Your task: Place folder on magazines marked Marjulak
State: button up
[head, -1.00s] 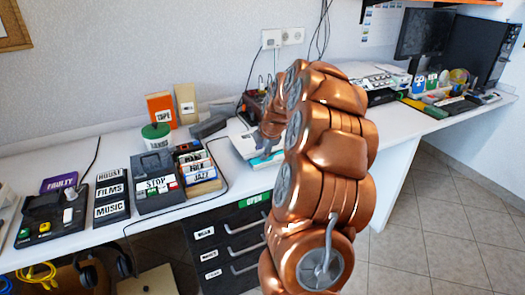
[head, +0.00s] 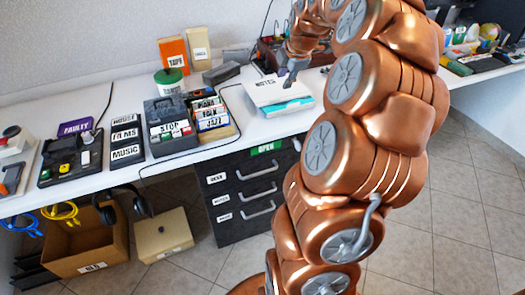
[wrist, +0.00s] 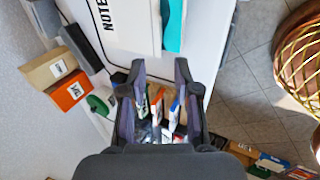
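A white folder-like item marked NOTES (head: 275,92), with teal edges, lies on the desk beside the drawers in the head view. Its white surface (wrist: 128,30) and teal part fill the top of the wrist view. I cannot tell for sure that it is the task's folder. My gripper (head: 291,72) is just above or at its back edge; contact cannot be told. In the wrist view my gripper (wrist: 160,72) has its fingers apart with nothing seen held between them. No Marjulak label is readable in any view.
A disc box marked PIANO, FOLK and JAZZ (head: 220,133) and a STOP device (head: 168,122) stand left of the folder-like item. An orange box (head: 174,53) stands behind. A drawer unit (head: 243,185) is below. Colourful items (wrist: 285,166) at the wrist view's lower right are unclear.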

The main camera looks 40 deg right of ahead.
jog(key=s+a+f+m+g+y, duration=0.1)
jog(key=s+a+f+m+g, duration=0.15)
jog(key=a, duration=1.05)
jog(key=s+a+f+m+g+y, duration=0.1)
jog(key=s+a+m, duration=0.15)
jog(key=a, duration=0.95)
jog(key=s+a+f+m+g, duration=0.1)
jog(key=s+a+f+m, duration=0.1)
jog(key=s, duration=0.5)
jog(key=s+a+f+m+g, duration=0.2)
jog(key=s+a+m, duration=0.2)
jog(key=s+a, duration=0.2)
jog(key=s+a+f+m+g, duration=0.1)
jog(key=s+a+f+m, duration=0.1)
jog(key=s, duration=0.8)
jog(key=shift+a+f+m, duration=0.3)
jog(key=shift+a+m, duration=0.3)
jog(key=shift+a, duration=0.6)
jog(key=shift+g, duration=0.25)
notch_tip(320, 180, up, 19)
jog(key=t+p, duration=0.1)
jog(key=p, duration=1.7)
jog(key=shift+r, duration=0.2)
jog(key=shift+w, duration=0.1)
